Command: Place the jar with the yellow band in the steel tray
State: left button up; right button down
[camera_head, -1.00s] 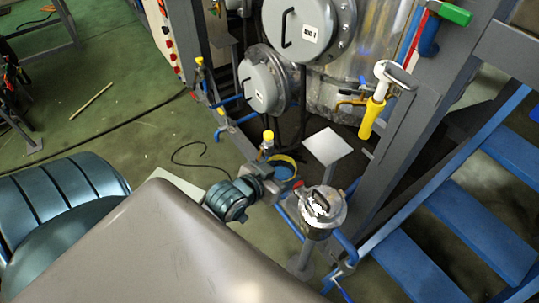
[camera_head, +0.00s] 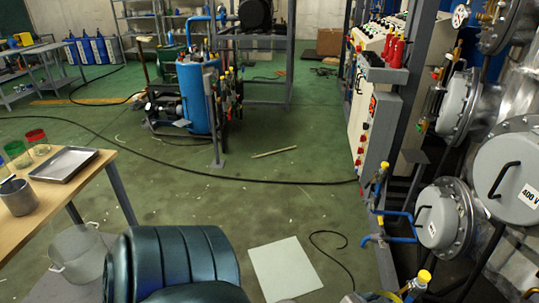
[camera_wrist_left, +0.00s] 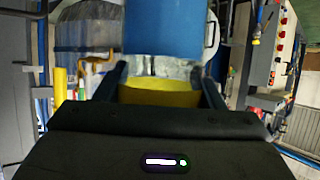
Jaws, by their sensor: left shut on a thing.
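My left gripper (camera_wrist_left: 163,82) shows in the left wrist view with its two dark fingers on either side of a yellow band. The band belongs to the jar with the yellow band (camera_wrist_left: 158,95), which is held between the fingers. The rest of the jar is hard to make out. In the head view the steel tray (camera_head: 62,164) lies flat on the wooden table at the left, and its floor looks empty. The left gripper cannot be made out clearly in the head view. My right gripper is not in view.
A green-banded jar (camera_head: 17,153), a red-banded jar (camera_head: 37,142) and a metal pot (camera_head: 18,198) stand near the tray on the table (camera_head: 85,195). A clear bucket (camera_head: 77,253) is below. Pipes and vessels (camera_head: 505,180) crowd the right; open floor lies between.

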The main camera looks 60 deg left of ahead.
aim_at(72, 163)
jog(key=u, duration=0.45)
jog(key=j+u, duration=0.1)
jog(key=u, duration=0.35)
jog(key=i+u, duration=0.1)
jog(key=u, duration=0.35)
jog(key=j+u, duration=0.1)
jog(key=u, duration=0.35)
jog(key=i+u, duration=0.3)
jog(key=u, duration=0.15)
jog(key=i+u, duration=0.3)
jog(key=u, duration=0.15)
jog(key=i+l+u, duration=0.2)
jog(key=u, duration=0.2)
jog(key=i+l+u, duration=0.25)
jog(key=u, duration=0.2)
jog(key=i+l+u, duration=0.1)
jog(key=i+l, duration=0.55)
jog(key=i+l+u, duration=0.15)
jog(key=i+l, duration=0.5)
jog(key=l, duration=0.2)
jog(key=i, duration=0.3)
